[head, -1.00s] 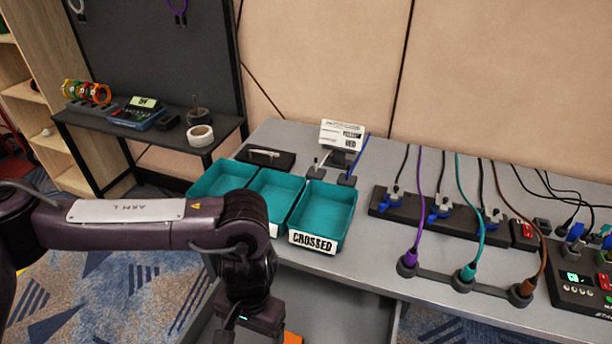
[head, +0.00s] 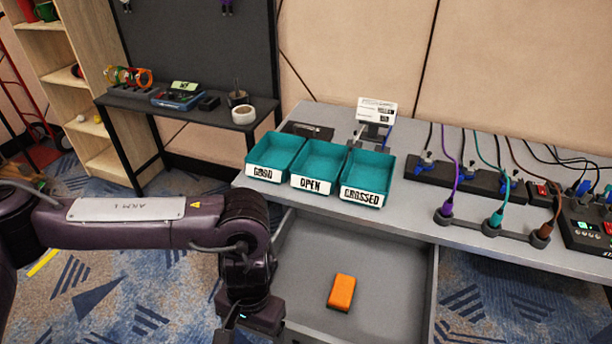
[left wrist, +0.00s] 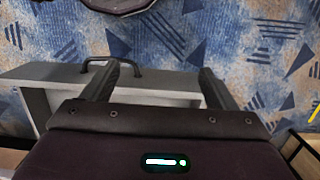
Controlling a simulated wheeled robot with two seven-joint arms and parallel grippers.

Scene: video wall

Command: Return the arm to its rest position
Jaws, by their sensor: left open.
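My left arm (head: 130,222) comes in from the left in the head view, with its elbow bent and its forearm hanging down. Its gripper lies at or below the bottom edge there. In the left wrist view my left gripper (left wrist: 163,82) is open, its two fingers apart with nothing between them. Beyond the fingers are a grey drawer front with a dark handle (left wrist: 112,66) and the patterned carpet (left wrist: 215,35). My right arm and gripper are in neither view.
An open grey drawer (head: 385,290) holds an orange block (head: 341,292). Three teal bins (head: 318,160), two readable as OPEN and CROSSED, stand on the grey table (head: 405,215) above it. Cables and a power strip (head: 465,175) lie to the right. A side table (head: 195,115) stands behind left.

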